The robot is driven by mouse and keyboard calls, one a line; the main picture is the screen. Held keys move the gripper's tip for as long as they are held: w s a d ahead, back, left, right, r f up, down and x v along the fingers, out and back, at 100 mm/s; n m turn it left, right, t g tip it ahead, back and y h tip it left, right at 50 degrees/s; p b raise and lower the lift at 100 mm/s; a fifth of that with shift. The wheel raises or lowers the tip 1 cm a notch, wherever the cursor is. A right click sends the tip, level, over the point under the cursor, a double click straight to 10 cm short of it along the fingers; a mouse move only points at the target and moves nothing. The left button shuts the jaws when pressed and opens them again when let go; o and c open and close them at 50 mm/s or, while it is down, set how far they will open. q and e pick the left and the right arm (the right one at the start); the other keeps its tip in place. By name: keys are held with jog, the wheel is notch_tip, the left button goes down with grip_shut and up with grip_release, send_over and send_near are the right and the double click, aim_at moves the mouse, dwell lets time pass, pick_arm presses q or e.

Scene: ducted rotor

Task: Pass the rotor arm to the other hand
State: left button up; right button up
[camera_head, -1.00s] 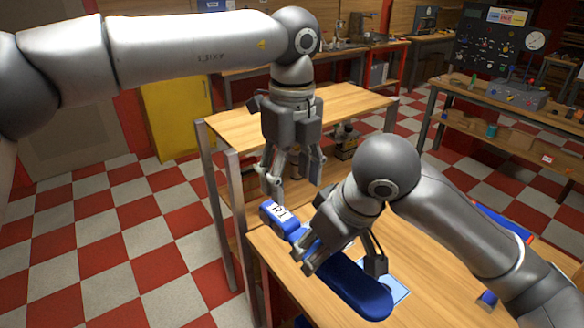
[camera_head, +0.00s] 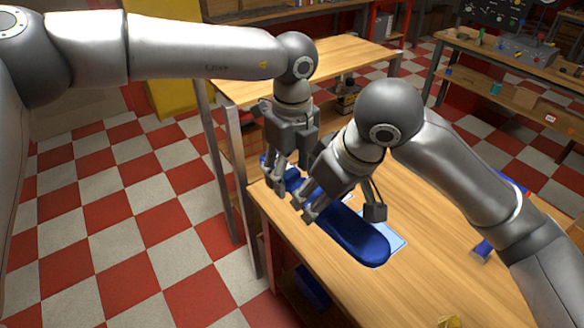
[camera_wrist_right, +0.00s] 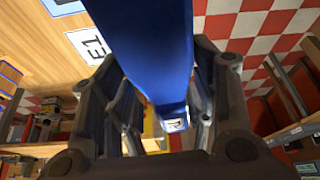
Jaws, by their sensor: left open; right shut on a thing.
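The blue rotor arm (camera_head: 356,238) is a long rounded bar held above the wooden table. My right gripper (camera_head: 340,205) is shut on it around its middle. The bar also runs between the fingers in the right wrist view (camera_wrist_right: 155,45), with a white label at its far end. My left gripper (camera_head: 283,182) is open at the rotor arm's far-left end, its fingers pointing down around or beside it; I cannot tell if they touch it. The left gripper hides most of that end and its label.
The wooden table (camera_head: 430,285) lies below, with a light blue labelled sheet (camera_head: 396,243) under the rotor arm. A small blue part (camera_head: 482,250) lies to the right. A second wooden table (camera_head: 345,52) stands behind. The table's front middle is mostly clear.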

pick_arm(q)
jog(key=c, duration=1.2)
pick_arm(e)
jog(key=shift+s+a, duration=0.1)
pick_arm(q)
jog(key=shift+d, duration=0.1)
jog(key=shift+c, duration=0.5)
pick_arm(e)
jog(key=o, duration=1.1)
jog(key=shift+o, duration=1)
jog(key=shift+r, duration=0.1)
